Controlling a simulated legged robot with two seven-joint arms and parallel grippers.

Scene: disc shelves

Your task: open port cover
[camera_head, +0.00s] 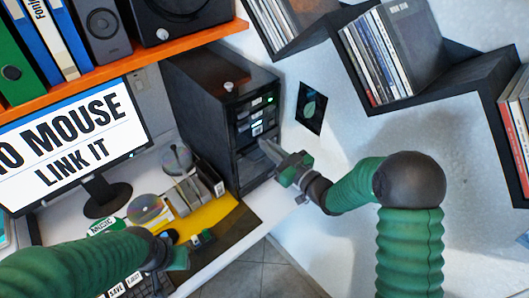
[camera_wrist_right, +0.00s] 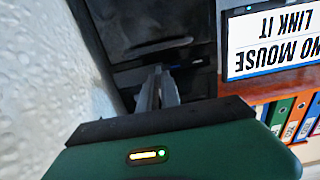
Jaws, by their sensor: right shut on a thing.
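The black computer tower (camera_head: 205,95) stands at the back right of the desk, with drive slots and small lights on its front. My right gripper (camera_head: 266,148) reaches its front from the right, at the height just below the drive slots. In the right wrist view the fingers (camera_wrist_right: 157,88) are together, with their tips against the dark front. They are shut on what seems to be the port cover, which is small, dark and mostly hidden by the fingers.
A monitor (camera_head: 65,140) stands left of the tower. A disc (camera_head: 145,208), a disc spindle (camera_head: 177,160) and cases lie between them. An orange shelf (camera_head: 120,68) runs above. Black zigzag wall shelves (camera_head: 440,100) hold discs at the right.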

